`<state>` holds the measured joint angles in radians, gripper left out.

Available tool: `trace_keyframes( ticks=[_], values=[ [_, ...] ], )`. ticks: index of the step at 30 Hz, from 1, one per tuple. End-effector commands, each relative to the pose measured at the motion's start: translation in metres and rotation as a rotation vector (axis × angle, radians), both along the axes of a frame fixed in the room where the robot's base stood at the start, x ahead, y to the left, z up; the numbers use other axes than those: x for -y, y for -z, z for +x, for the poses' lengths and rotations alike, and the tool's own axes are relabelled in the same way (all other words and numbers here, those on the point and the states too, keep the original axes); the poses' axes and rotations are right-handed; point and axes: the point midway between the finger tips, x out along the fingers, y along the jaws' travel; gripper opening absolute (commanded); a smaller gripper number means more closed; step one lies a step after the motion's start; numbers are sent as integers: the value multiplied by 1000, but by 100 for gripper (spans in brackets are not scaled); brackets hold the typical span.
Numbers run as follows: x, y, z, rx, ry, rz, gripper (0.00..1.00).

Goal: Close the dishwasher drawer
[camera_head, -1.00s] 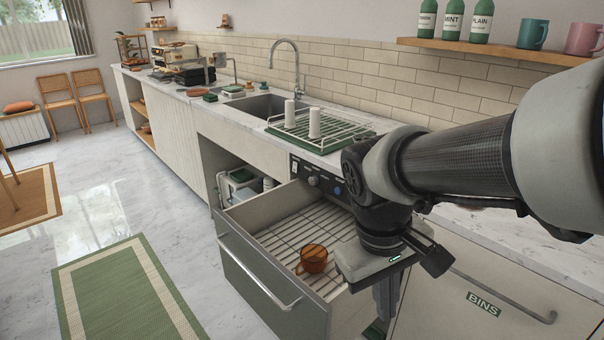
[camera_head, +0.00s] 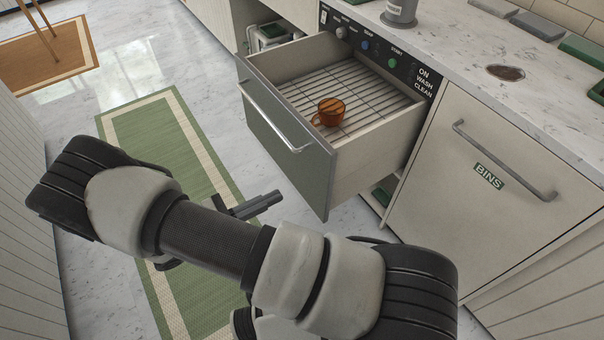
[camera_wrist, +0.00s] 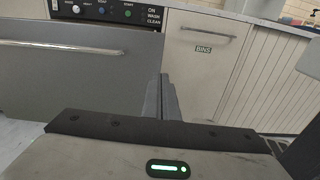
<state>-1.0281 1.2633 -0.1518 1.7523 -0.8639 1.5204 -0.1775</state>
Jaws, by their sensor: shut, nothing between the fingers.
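The dishwasher drawer (camera_head: 292,150) is pulled out from under the counter, with a grey front and a bar handle (camera_head: 272,121). An orange-brown cup (camera_head: 330,112) sits on the wire rack inside it. In the wrist view, the drawer's grey front (camera_wrist: 60,82) fills the left side, below the control panel (camera_wrist: 110,12). My gripper (camera_head: 278,197) is in front of the drawer, over the floor, apart from its front in the head view. Its fingers (camera_wrist: 162,97) are together and empty. The wrist view does not show the drawer's inside.
The cupboard marked BINS (camera_head: 480,190) is shut, to the right of the drawer. A green mat (camera_head: 165,130) lies on the floor in front of the drawer. The counter (camera_head: 455,55) above holds a grey container (camera_head: 400,10) and a dark round patch (camera_head: 505,72).

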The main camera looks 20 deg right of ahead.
Motion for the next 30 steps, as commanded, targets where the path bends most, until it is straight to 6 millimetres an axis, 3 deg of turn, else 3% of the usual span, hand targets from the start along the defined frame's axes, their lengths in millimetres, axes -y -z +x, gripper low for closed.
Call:
trace_keyframes(
  ticks=[7, 21, 30],
  values=[
    [14, 6, 5, -7, -24, -30, 0],
    [105, 7, 34, -8, -20, -29, 0],
    [131, 6, 43, -7, -22, -25, 0]
  ],
)
